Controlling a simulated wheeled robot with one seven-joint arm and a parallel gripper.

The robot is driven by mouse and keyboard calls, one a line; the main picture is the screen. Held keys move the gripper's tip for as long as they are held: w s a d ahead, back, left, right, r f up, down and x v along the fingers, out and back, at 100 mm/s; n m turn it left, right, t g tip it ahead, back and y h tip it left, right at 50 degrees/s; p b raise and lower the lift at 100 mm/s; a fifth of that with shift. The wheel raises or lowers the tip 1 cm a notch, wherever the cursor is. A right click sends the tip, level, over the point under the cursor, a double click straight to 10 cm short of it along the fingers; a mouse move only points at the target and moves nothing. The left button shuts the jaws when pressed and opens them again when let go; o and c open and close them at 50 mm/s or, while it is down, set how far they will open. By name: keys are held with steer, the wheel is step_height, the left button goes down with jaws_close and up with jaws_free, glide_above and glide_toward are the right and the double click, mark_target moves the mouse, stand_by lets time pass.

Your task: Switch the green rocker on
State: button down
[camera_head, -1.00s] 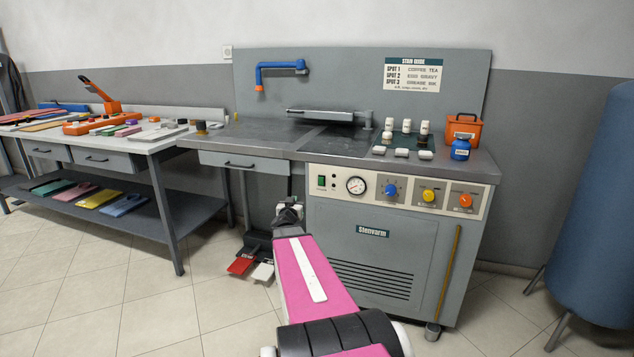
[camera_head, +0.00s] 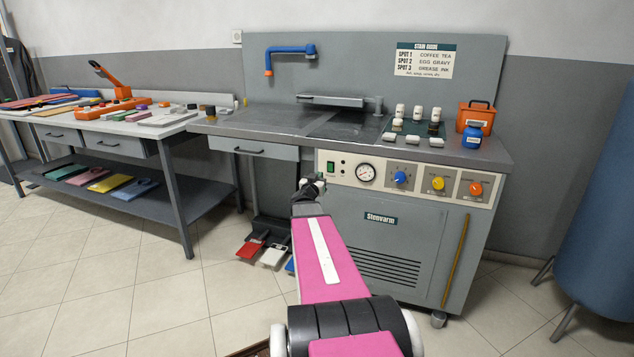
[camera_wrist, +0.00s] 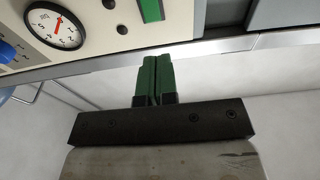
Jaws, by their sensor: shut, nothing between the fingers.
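The green rocker (camera_head: 330,167) is a small upright switch at the left end of the cream control panel (camera_head: 346,181) on the grey machine. It also shows at the top of the wrist view (camera_wrist: 152,10), bright green and cut off by the frame edge. Whether it is on or off cannot be told. My gripper (camera_head: 314,178) is just below and left of the rocker in the head view. In the wrist view its two dark green fingers (camera_wrist: 157,60) are together and empty. Their tips point toward the panel's edge near the rocker, with a gap visible in the picture.
A pressure gauge (camera_head: 366,172) sits right of the rocker, then blue (camera_head: 401,177), yellow (camera_head: 438,184) and orange (camera_head: 476,188) knobs. The steel worktop (camera_head: 270,122) overhangs above. Pedals (camera_head: 272,256) stand on the floor below. A side table (camera_head: 120,122) is left; a blue padded form (camera_head: 598,215) is right.

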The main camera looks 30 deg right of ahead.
mark_target(329, 162)
steer(key=x, duration=0.8)
steer(key=shift+w, duration=0.15)
steer(key=shift+w+d+r, duration=0.1)
steer(key=shift+w+d, duration=0.1)
steer(key=shift+d, duration=0.15)
steer(key=shift+w+d+r, duration=0.15)
